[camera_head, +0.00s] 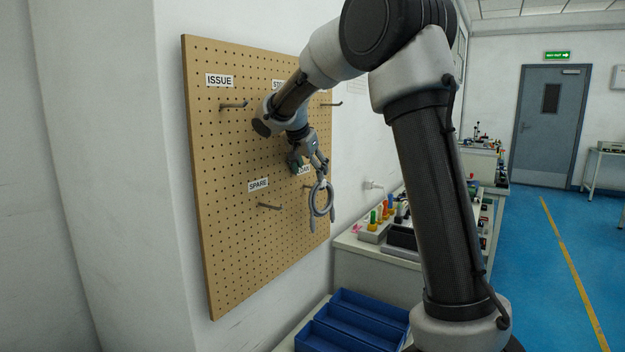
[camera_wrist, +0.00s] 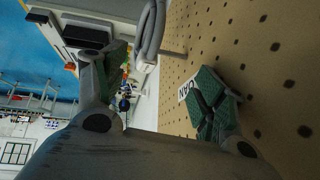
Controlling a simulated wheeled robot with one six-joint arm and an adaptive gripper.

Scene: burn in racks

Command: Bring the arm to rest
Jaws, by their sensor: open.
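My gripper (camera_head: 309,163) is open in front of the pegboard (camera_head: 228,255), with my arm stretched out toward the board. A grey looped cable (camera_head: 313,204) hangs in front of the board just below my gripper, at a hook by the partly hidden LOAN label (camera_head: 303,170). In the wrist view the two green-padded fingers stand wide apart, and my gripper (camera_wrist: 165,72) has nothing between its pads. The grey cable (camera_wrist: 152,30) shows beyond the fingers, at a metal hook (camera_wrist: 172,53). It appears clear of the pads.
Other hooks beside the ISSUE label (camera_head: 219,81) and the SPARE label (camera_head: 258,185) look empty. Blue bins (camera_head: 345,330) stand low below the board. A bench (camera_head: 375,250) with coloured tools stands to the right. Blue floor (camera_head: 535,265) is clear farther right.

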